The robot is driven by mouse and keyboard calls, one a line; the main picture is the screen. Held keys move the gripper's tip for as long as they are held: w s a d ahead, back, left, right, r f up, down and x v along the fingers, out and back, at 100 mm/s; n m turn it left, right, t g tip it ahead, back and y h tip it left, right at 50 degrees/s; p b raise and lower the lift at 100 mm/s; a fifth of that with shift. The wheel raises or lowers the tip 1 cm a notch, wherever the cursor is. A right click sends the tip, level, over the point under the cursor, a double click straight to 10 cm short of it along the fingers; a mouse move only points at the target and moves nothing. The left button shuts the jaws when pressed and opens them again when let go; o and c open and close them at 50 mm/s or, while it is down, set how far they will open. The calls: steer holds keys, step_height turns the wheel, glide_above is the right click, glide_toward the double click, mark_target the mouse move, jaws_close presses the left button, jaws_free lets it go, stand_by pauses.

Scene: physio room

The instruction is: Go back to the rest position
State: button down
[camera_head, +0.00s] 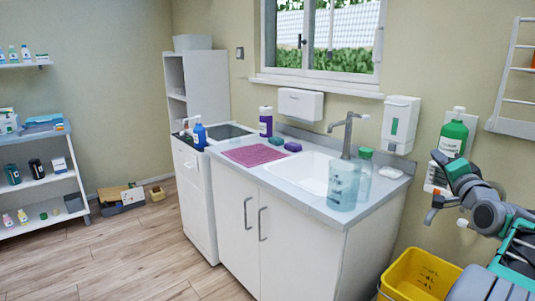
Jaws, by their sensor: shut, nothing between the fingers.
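I do not see my gripper in the head view, and no fingertips can be made out. The task names no object to handle.
A sink counter (279,175) holds a pink mat (253,155), bottles, sponges and a translucent blue container (344,185). A yellow bin (418,275) stands at lower right. A shelf unit (38,185) stands left, a low box (121,198) at the wall. Wooden floor (120,255) is clear at lower left.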

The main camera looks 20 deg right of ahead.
steer(key=w+a+f+n+g+y+p, duration=0.1)
steer(key=w+a+n+g+y+p, duration=0.2)
steer(key=a, duration=0.6)
steer(key=w+a+f+n+g+y+p, duration=0.1)
steer(key=w+a+n+p, duration=0.15)
steer(key=w+a, duration=0.45)
steer(key=s+a+f+n+g+y+p, duration=0.25)
steer(key=a+p, duration=0.25)
steer(key=a, duration=1)
steer(key=s+a+f+n+g+p, duration=0.35)
steer(key=s+a, duration=0.55)
steer(key=a, duration=0.3)
steer(key=s+a+f+n+g+p, duration=0.1)
steer(key=s+a+f+n+g, duration=0.1)
steer(key=s, duration=0.5)
steer(key=s+a+f+n+g+p, duration=0.1)
steer(key=s+a+f+g+p, duration=0.1)
steer(key=s+a, duration=0.3)
steer(key=shift+s+f+n+g+p, duration=0.35)
steer(key=shift+s+f+g, duration=0.3)
steer(key=shift+s, duration=0.5)
